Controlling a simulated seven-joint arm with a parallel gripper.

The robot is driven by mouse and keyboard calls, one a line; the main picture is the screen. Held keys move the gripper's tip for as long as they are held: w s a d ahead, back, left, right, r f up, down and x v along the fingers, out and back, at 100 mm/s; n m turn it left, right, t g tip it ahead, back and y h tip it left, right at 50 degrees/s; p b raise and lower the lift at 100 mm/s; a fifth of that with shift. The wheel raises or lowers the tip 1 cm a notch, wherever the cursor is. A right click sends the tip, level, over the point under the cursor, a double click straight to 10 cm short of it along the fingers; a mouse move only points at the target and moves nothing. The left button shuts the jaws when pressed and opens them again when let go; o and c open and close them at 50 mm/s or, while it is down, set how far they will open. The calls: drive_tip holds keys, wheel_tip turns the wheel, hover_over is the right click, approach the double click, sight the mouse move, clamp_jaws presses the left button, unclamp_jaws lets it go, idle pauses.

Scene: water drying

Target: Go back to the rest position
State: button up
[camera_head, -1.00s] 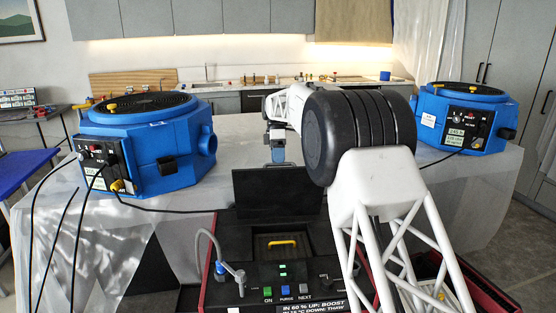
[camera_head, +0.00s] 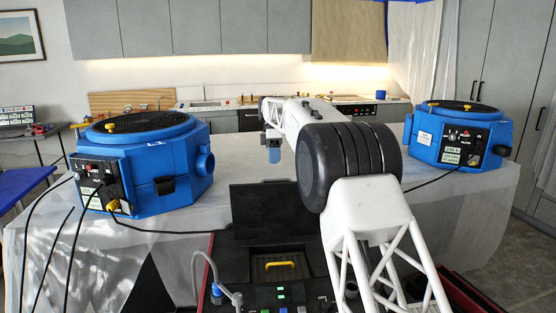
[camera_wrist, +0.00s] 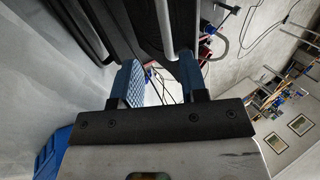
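My gripper (camera_head: 274,156) hangs in the upper middle of the head view, fingers pointing down, beyond the black machine with the raised lid. In the wrist view my gripper (camera_wrist: 158,78) shows two blue finger pads with a clear gap between them, so it is open. Nothing is held between the pads. My arm reaches forward from the lower right of the head view.
A blue dryer unit (camera_head: 160,190) stands on the sheet-covered table (camera_head: 225,150) at left, another blue unit (camera_head: 428,140) at right. The black machine (camera_head: 270,235) with a yellow handle (camera_head: 281,264) is in front. Black cables run at left.

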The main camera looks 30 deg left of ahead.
drive_tip(key=s+d+r+m+t+y, duration=0.1)
drive_tip(key=s+d+r+m, duration=0.2)
drive_tip(key=d, duration=0.8)
drive_tip(key=d+r+m, duration=0.3)
drive_tip(key=d+r, duration=0.1)
drive_tip(key=d, duration=0.7)
drive_tip(key=s+d+r+m+t+y, duration=0.1)
drive_tip(key=s+d+r+m, duration=0.2)
drive_tip(key=d, duration=0.9)
drive_tip(key=s+d+r+m+t, duration=0.15)
drive_tip(key=s+d+m, duration=0.35)
drive_tip(key=d, duration=0.7)
drive_tip(key=s+d+f+m+t+y, duration=0.1)
drive_tip(key=s+d+f+m, duration=0.15)
drive_tip(key=s+d, duration=0.6)
drive_tip(key=s+d+f+m+t, duration=0.1)
drive_tip(key=s+d+f+m, duration=0.15)
drive_tip(key=s+d, duration=0.65)
drive_tip(key=s+d+f+m, duration=0.2)
drive_tip(key=s+f, duration=0.1)
drive_tip(key=s, duration=0.3)
drive_tip(key=s+d+f+m+t, duration=0.1)
drive_tip(key=s+d+f+m, duration=0.1)
drive_tip(key=s, duration=0.5)
drive_tip(key=s+d+f+m, duration=0.2)
drive_tip(key=s+d+f, duration=0.1)
drive_tip(key=s+f, duration=0.3)
drive_tip(key=shift+s+d+m, duration=0.3)
